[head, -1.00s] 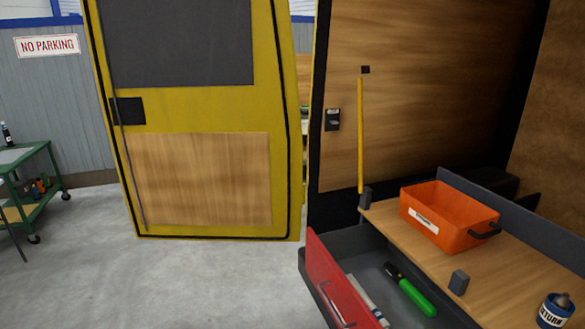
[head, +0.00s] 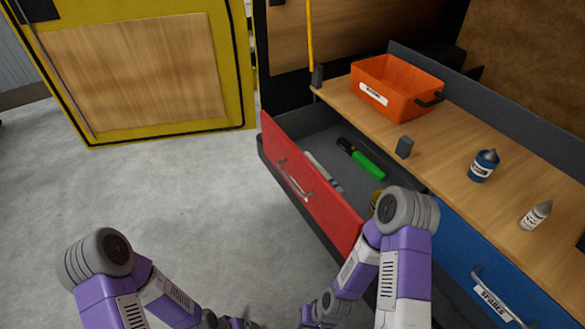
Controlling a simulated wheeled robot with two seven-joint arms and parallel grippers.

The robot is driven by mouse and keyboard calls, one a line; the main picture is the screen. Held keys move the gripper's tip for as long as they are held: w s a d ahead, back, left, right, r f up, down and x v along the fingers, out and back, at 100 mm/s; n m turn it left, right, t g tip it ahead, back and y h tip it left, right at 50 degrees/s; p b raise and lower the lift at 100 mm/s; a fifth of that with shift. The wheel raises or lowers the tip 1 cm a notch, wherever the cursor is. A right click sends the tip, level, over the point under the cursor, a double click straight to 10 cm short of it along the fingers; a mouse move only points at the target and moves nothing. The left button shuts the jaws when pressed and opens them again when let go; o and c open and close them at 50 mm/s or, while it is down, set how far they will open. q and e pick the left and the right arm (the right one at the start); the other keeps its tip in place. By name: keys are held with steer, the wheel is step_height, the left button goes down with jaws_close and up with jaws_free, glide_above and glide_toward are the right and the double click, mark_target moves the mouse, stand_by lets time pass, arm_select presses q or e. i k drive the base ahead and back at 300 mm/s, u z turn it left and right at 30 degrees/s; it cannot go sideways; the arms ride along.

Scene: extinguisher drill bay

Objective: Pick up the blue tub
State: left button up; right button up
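A small blue tub (head: 481,172) with a white label and a grey conical top stands upright on the wooden worktop, right of the orange bin, in the head view. I cannot tell whether the grey top is part of it. My two purple and grey arms show at the bottom, but neither gripper is visible. The right arm's rounded joint lies left of and below the tub in the picture, apart from it.
An orange bin (head: 389,104) and a small white bottle (head: 536,215) stand on the worktop (head: 440,166). A grey block (head: 404,147) sits at its front edge. The red-fronted drawer (head: 306,195) is open, holding a green-handled tool (head: 367,164). A blue drawer front (head: 465,262) has a handle.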

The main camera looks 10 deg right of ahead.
mark_target(480, 170)
steer(key=z, duration=1.8)
steer(key=k, duration=0.5)
steer(key=z, duration=0.75)
steer(key=i, duration=0.6)
steer(key=u, duration=0.1)
